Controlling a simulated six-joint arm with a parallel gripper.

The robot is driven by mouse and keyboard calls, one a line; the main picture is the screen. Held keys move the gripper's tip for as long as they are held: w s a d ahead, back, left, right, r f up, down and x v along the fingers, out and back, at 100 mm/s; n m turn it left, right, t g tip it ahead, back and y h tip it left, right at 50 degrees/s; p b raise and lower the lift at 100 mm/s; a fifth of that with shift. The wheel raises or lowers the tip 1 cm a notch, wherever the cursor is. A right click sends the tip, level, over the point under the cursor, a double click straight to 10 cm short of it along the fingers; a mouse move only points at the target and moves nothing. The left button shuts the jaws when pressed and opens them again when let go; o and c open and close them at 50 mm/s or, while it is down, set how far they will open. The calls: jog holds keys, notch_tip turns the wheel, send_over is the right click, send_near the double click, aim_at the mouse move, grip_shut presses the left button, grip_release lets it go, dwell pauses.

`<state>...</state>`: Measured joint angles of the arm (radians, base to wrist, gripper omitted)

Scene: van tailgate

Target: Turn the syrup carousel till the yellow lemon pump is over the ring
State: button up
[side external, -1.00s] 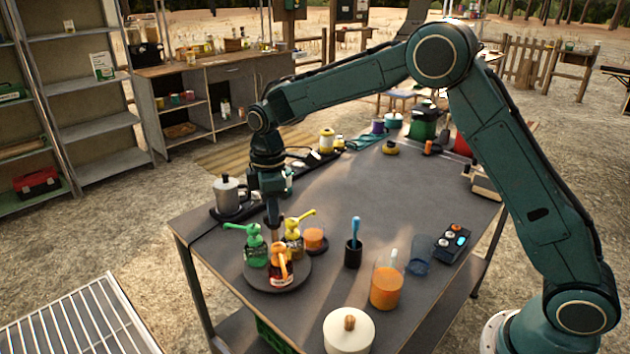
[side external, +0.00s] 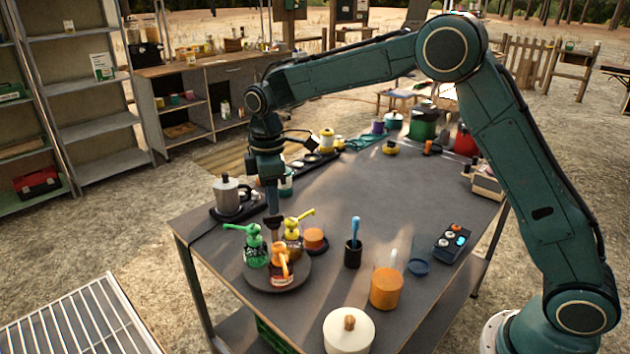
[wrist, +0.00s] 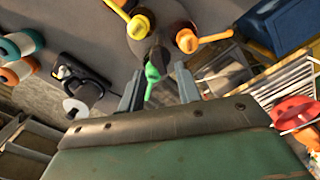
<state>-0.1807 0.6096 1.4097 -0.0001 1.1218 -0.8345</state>
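The dark round syrup carousel (side external: 300,279) stands near the table's front left corner. It carries a green pump (side external: 253,236), a yellow lemon pump (side external: 293,231) and an orange pump (side external: 279,262). The yellow spout points up and right, on the side of an orange cup (side external: 315,238) on a dark round base. I cannot make out for certain which thing is the ring. My gripper (side external: 273,217) points down behind the carousel, near the green and yellow pumps. In the wrist view its fingers (wrist: 158,92) are apart, with the green spout (wrist: 152,73) seen between them; contact cannot be told.
A metal moka pot (side external: 229,195) stands left of my gripper. The table's middle (side external: 375,195) is clear.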

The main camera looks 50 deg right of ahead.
notch_tip(320, 180, up, 11)
jog(key=shift+f, duration=0.2)
jog(key=shift+s+r, duration=0.1)
dwell(0.5)
jog(key=s+d+r+m+t, duration=0.1)
jog(key=s+d+r+m, duration=0.2)
jog(key=s, duration=0.6)
jog(key=s+d+r+m+t, duration=0.2)
jog(key=s+d+r+m, duration=0.15)
jog(key=s, duration=0.45)
jog(key=s+d+f+m+t, duration=0.1)
jog(key=s+f+m, duration=0.1)
jog(key=s, duration=0.6)
jog(key=s+d+f+m+t, duration=0.1)
jog(key=s+d+f+m, duration=0.1)
jog(key=s, duration=0.7)
notch_tip(320, 180, down, 2)
jog(key=shift+f+m+t, duration=0.15)
jog(key=shift+m+t, duration=0.15)
jog(key=shift+m, duration=0.25)
